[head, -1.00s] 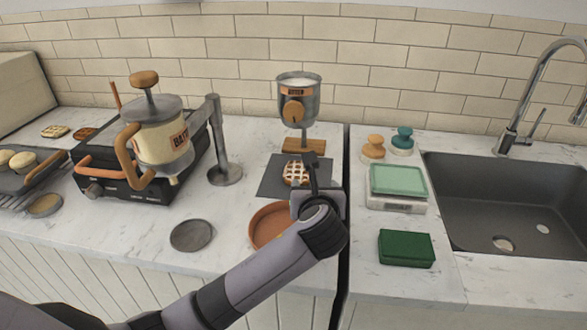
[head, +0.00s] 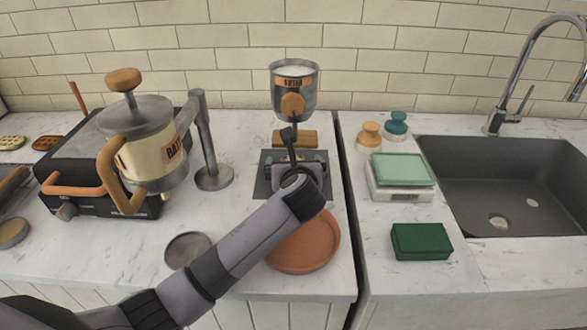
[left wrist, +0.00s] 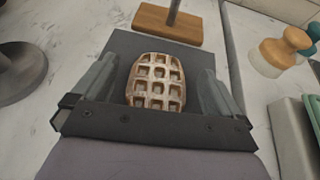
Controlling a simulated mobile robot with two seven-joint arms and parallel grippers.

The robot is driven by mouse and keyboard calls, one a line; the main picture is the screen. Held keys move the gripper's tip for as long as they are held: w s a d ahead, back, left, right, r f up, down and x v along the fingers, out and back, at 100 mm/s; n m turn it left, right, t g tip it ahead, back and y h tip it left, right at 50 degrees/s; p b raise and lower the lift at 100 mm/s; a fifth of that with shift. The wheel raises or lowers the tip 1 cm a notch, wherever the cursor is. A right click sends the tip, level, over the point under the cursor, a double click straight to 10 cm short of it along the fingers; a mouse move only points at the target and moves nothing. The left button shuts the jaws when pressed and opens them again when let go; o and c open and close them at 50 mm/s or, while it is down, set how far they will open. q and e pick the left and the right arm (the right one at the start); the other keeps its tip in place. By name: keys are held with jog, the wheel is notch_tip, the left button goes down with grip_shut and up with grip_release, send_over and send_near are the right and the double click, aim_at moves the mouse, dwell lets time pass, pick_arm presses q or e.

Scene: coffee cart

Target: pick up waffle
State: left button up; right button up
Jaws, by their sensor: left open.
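The waffle (left wrist: 156,82) is light brown with a square grid and lies on a dark square mat (left wrist: 127,45) in the left wrist view. My left gripper (left wrist: 157,90) is open, with one finger on each side of the waffle and a gap on both sides. In the head view my left gripper (head: 292,160) is over the dark mat (head: 263,188), and its hand and wrist hide most or all of the waffle. My right gripper is not in view.
A dispenser on a wooden base (head: 296,138) stands just behind the mat. A terracotta dish (head: 310,255) and a grey disc (head: 187,249) lie in front. A batter dispenser (head: 145,150) stands over the black waffle iron (head: 90,205) at left. A scale (head: 400,180) and green sponge (head: 421,241) are right.

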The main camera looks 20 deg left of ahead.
pick_arm(q)
jog(key=shift+x, duration=1.15)
jog(key=c, duration=1.1)
jog(key=shift+o, duration=0.2)
jog(key=shift+r, duration=0.1)
